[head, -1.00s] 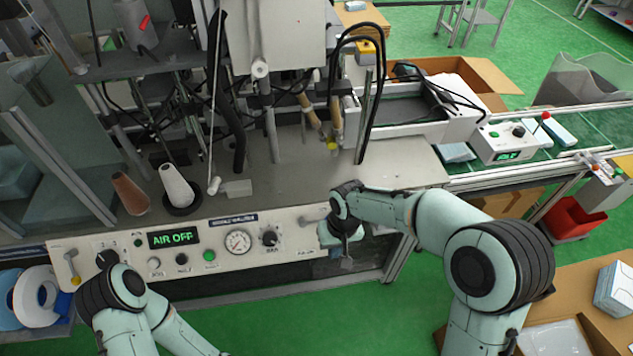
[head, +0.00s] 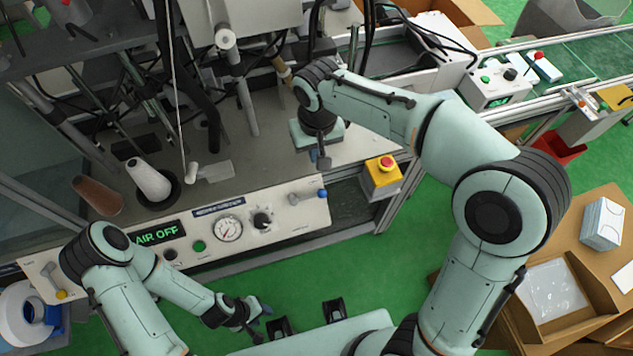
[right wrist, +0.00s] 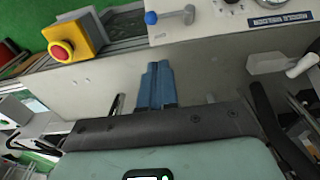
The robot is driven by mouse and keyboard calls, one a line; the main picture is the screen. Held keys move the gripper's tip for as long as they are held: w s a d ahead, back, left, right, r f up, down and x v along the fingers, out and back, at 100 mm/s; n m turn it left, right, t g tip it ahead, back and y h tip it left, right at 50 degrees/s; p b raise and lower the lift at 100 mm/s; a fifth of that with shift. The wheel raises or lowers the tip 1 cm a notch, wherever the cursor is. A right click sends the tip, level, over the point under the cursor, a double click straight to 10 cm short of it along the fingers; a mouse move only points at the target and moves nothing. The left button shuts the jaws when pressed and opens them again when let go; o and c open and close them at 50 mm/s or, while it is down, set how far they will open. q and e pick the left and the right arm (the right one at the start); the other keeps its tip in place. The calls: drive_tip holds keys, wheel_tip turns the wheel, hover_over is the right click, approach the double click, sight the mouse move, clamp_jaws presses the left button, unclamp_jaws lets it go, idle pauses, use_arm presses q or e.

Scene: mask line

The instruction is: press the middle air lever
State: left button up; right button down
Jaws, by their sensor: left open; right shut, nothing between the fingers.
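The control panel (head: 285,213) has a display (head: 160,233) reading AIR OFF. A blue-tipped lever (head: 308,196) is at its right end and a yellow-tipped lever (head: 55,283) at its left end. Between them, on the table just behind the panel, is a lever with a white knob (head: 191,172); it also shows at the right of the right wrist view (right wrist: 301,66). My right gripper (head: 321,160) is shut and empty, above the table to the right of the white knob. Its blue fingers (right wrist: 157,84) are together. My left gripper (head: 258,311) is open and empty, low in front of the panel.
A yellow box with a red emergency button (head: 383,176) is right of the panel. White and brown cones (head: 148,178) stand left of the white knob. Posts, hoses and a hanging rod crowd the back of the table. The tabletop around my right gripper is fairly clear.

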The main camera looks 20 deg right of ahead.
drive_tip(key=f, duration=0.8)
drive_tip(key=f+b, duration=0.1)
drive_tip(key=f, duration=0.3)
drive_tip(key=shift+s+f, duration=0.3)
use_arm(q)
drive_tip(key=shift+s+f, duration=0.35)
drive_tip(key=shift+f, duration=0.4)
use_arm(e)
drive_tip(key=shift+s+f, duration=0.2)
drive_tip(key=shift+f, duration=0.2)
